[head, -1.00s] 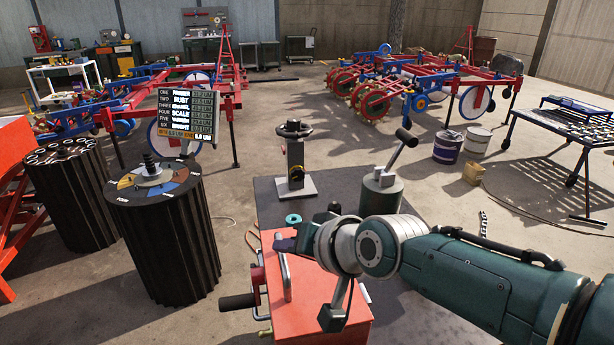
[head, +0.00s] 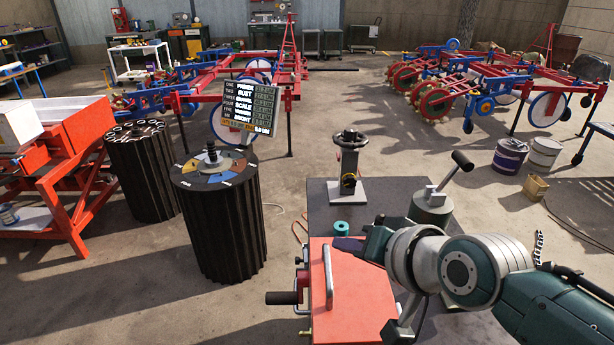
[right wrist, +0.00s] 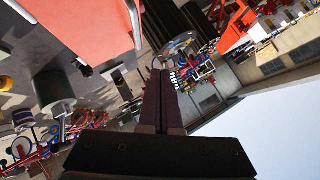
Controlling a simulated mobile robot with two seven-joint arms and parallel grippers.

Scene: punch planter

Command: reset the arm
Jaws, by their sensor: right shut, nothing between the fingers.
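My right arm comes in from the lower right of the head view. Its gripper (head: 345,243) is above the red box (head: 355,300) with the metal handle, pointing left. In the right wrist view the two dark fingers of my right gripper (right wrist: 161,78) lie together, shut and empty. The red box also shows at the top left of that view (right wrist: 80,30). My left gripper is in neither view.
A black ribbed drum with a coloured dial (head: 218,220) stands to the left. Open floor lies beyond.

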